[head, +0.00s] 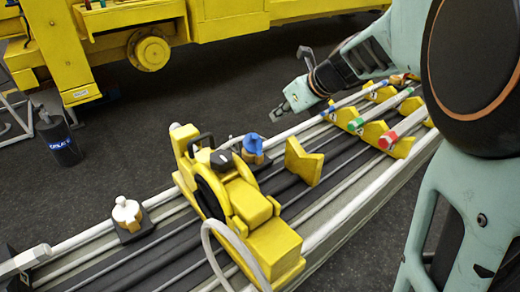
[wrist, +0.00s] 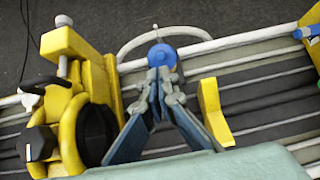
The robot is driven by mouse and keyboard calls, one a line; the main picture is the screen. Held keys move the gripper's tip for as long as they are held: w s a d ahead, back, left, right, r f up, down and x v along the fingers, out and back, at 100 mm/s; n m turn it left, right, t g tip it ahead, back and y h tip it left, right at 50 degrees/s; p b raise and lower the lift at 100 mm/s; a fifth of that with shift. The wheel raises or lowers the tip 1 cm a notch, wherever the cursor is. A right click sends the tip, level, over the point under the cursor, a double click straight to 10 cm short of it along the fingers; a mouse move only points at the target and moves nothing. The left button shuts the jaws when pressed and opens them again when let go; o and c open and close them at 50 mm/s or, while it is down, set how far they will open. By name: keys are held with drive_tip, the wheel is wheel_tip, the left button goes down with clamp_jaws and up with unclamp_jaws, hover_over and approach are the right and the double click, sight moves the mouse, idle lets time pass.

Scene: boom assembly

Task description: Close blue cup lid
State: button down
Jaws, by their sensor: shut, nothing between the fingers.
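The blue cup lid (head: 253,144) sits at a small tan cup on the rail bed, just behind the yellow clamp machine. A blue part sticks out to its left, and I cannot tell how far the lid is open. In the wrist view the round blue lid (wrist: 163,57) lies just beyond my fingertips. My gripper (head: 276,117) is shut and empty, up and to the right of the lid in the head view. In the wrist view its fingertips (wrist: 160,74) meet and overlap the lid's near edge; contact cannot be told.
The yellow clamp machine (head: 238,205) with a black wheel stands close by the lid. A yellow V-block (head: 303,161) is on the other side. A white-lidded cup (head: 128,214) stands farther left. Long rods run along the bed. A dark bottle (head: 58,138) stands on the floor.

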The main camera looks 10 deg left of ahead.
sight(255, 136)
drive_tip(key=b+x, duration=0.1)
drive_tip(key=x, duration=0.3)
drive_tip(key=b+x, duration=0.1)
drive_tip(key=x, duration=0.4)
drive_tip(key=s+f+b+x, duration=0.1)
drive_tip(key=x, duration=0.3)
drive_tip(key=shift+w+d+f, duration=0.1)
drive_tip(key=shift+d+f, duration=0.1)
drive_tip(key=shift+d, duration=0.1)
drive_tip(key=shift+w+r+p, duration=0.1)
drive_tip(key=shift+r+p, duration=0.1)
drive_tip(key=shift+p, duration=0.6)
